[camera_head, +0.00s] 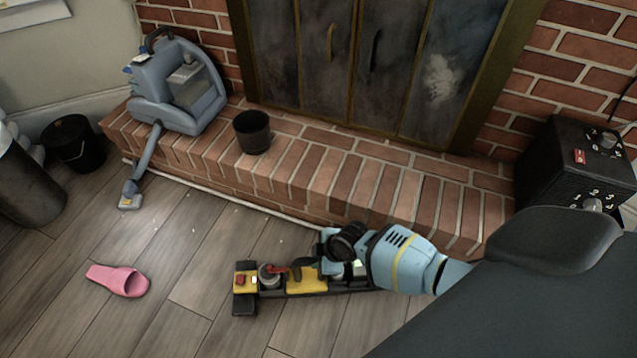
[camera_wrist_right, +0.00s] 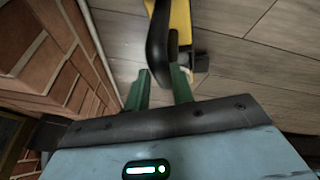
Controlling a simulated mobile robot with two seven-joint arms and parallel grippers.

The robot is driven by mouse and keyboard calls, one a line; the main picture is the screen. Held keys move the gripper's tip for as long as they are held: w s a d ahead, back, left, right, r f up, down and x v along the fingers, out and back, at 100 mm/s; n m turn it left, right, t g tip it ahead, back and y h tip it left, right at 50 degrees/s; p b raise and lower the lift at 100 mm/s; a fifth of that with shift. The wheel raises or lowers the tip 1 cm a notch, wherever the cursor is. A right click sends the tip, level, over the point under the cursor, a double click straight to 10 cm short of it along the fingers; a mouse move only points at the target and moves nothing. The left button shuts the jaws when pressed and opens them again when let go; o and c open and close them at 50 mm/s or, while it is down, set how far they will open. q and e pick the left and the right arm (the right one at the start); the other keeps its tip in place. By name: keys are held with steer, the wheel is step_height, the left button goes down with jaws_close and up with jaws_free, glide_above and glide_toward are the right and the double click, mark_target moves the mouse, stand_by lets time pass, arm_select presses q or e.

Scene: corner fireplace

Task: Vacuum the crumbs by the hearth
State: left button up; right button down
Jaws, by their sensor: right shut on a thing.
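My right gripper (camera_head: 325,265) is low over the floor in front of the hearth, shut on a long yellow-and-black device (camera_head: 304,281). In the right wrist view its green fingers (camera_wrist_right: 161,78) reach the device's curved black handle (camera_wrist_right: 158,45); the exact contact is partly hidden. Small pale crumbs (camera_head: 193,222) are scattered on the floor along the hearth, left of the device. A blue-grey vacuum-like machine (camera_head: 170,95) stands on the left end of the brick hearth (camera_head: 380,190), its tube and nozzle (camera_head: 130,198) reaching down to the floor. My left gripper is not in view.
A pink slipper (camera_head: 118,281) lies on the floor at left. A dark pot (camera_head: 253,133) stands on the hearth. A black bucket (camera_head: 75,146) and a dark cylinder (camera_head: 28,185) are at far left. A black box with knobs (camera_head: 555,165) stands at right. Floor between slipper and device is mostly clear.

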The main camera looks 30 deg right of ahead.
steer(key=shift+w+r+p, duration=0.2)
steer(key=shift+r+p, duration=0.2)
steer(key=shift+r, duration=0.75)
steer(key=shift+r+p, duration=0.7)
steer(key=shift+p, duration=0.05)
steer(key=shift+r, duration=0.35)
steer(key=shift+r+p, duration=0.75)
